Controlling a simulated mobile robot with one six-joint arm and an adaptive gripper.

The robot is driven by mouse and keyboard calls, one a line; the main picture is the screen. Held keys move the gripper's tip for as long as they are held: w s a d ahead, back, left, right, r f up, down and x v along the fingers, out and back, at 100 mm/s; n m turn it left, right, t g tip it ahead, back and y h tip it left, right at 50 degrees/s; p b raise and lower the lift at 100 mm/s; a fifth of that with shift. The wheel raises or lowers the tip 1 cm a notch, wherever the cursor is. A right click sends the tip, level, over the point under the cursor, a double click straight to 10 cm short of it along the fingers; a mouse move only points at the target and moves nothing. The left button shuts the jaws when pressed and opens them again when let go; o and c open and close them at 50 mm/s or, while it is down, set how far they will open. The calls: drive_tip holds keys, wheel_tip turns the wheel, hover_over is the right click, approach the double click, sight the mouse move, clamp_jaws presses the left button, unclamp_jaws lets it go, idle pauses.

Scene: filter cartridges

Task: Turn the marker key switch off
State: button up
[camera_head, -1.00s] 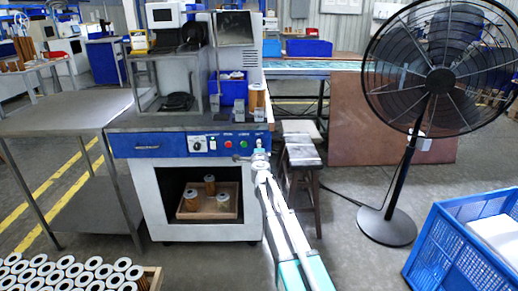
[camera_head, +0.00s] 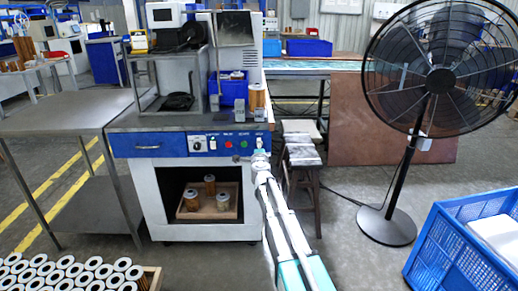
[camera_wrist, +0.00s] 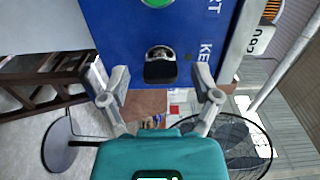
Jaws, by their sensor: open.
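The key switch (camera_wrist: 160,54) has a silver barrel and a black key handle. It sits on the blue control panel (camera_wrist: 115,25) beside lettering that reads "KE", with a green button (camera_wrist: 157,2) at the top edge. My gripper (camera_wrist: 161,76) is open, with one finger on each side of the black key handle and gaps on both sides. Whether the fingertips reach the key's depth is unclear. In the head view my gripper (camera_head: 249,157) is at the right end of the machine's panel (camera_head: 161,143). The key is small there, and its exact angle cannot be read.
A selector knob (camera_head: 197,145) and a red button (camera_head: 228,143) are on the panel. A wooden stool (camera_head: 303,160) stands close to the right of my arm. A large fan (camera_head: 440,80) and a blue crate (camera_head: 465,245) are further right. A metal table (camera_head: 65,113) stands left.

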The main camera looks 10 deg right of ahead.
drive_tip(key=s+a, duration=0.1)
drive_tip(key=s, duration=1)
drive_tip(key=shift+s+a, duration=0.15)
drive_tip(key=shift+a, duration=0.15)
drive_tip(key=shift+a, duration=0.1)
drive_tip(key=s+a+f+n+g+y, duration=0.95)
drive_tip(key=s+n, duration=0.25)
drive_tip(key=n, duration=0.5)
drive_tip(key=s+d+f+n+g+h, duration=0.1)
drive_tip(key=s+d+f+g+h, duration=0.4)
drive_tip(key=s, duration=0.4)
drive_tip(key=s+d+f+n+g+h, duration=0.1)
drive_tip(key=s+d+f+g+h, duration=0.1)
drive_tip(key=s+d+f+g, duration=0.5)
wheel_tip(320, 180, up, 38)
drive_tip(key=s+a+t+p, duration=0.1)
drive_tip(key=s+t+p, duration=0.1)
drive_tip(key=p, duration=3.3)
drive_tip(key=shift+r+t+p, duration=0.25)
drive_tip(key=shift+t+p, duration=0.05)
drive_tip(key=shift+t, duration=0.55)
